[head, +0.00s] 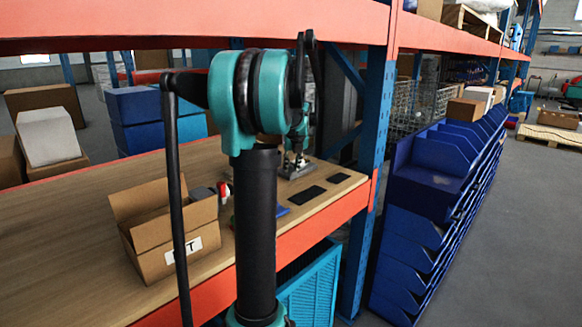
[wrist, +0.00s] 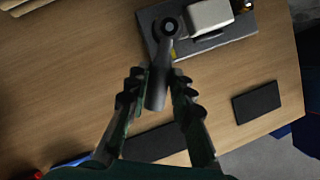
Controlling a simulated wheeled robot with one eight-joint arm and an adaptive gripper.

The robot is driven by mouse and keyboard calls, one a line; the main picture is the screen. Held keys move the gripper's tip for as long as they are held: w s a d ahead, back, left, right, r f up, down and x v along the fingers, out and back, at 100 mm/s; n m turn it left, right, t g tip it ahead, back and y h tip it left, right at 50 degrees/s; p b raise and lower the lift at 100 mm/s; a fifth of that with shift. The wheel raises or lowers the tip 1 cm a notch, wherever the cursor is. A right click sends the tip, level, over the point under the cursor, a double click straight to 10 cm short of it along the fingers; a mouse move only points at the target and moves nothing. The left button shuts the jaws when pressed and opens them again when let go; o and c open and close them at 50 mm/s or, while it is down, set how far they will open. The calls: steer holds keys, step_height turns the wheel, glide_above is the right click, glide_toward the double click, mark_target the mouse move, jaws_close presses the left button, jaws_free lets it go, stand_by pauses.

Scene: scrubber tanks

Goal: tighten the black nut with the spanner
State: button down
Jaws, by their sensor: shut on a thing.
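My gripper (wrist: 157,80) is shut on the grey spanner (wrist: 156,92), one finger on each side of its handle. The spanner's round head (wrist: 169,27) points away from my gripper, over the grey base plate (wrist: 222,46). A dark ring with a pale centre shows in the head; I cannot make out the black nut apart from it, nor whether the head is seated on it. A light grey block (wrist: 210,17) stands on the plate, right of the head. In the head view the plate (head: 297,171) is on the bench, and my arm hides most of the work.
Black pads (head: 306,194) lie on the wooden bench (head: 85,240) near its front edge; one shows in the wrist view (wrist: 257,102). An open cardboard box (head: 165,240) stands at left. A blue rack post (head: 376,120) rises right of the plate.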

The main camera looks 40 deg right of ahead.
steer(key=shift+d, duration=0.1)
steer(key=shift+s+d+n+y, duration=0.15)
steer(key=shift+d+n+y, duration=0.25)
steer(key=shift+n, duration=0.3)
steer(key=shift+a+r, duration=0.1)
steer(key=shift+r, duration=0.1)
steer(key=shift+r, duration=0.35)
steer(key=shift+r, duration=0.3)
steer(key=shift+r, duration=0.75)
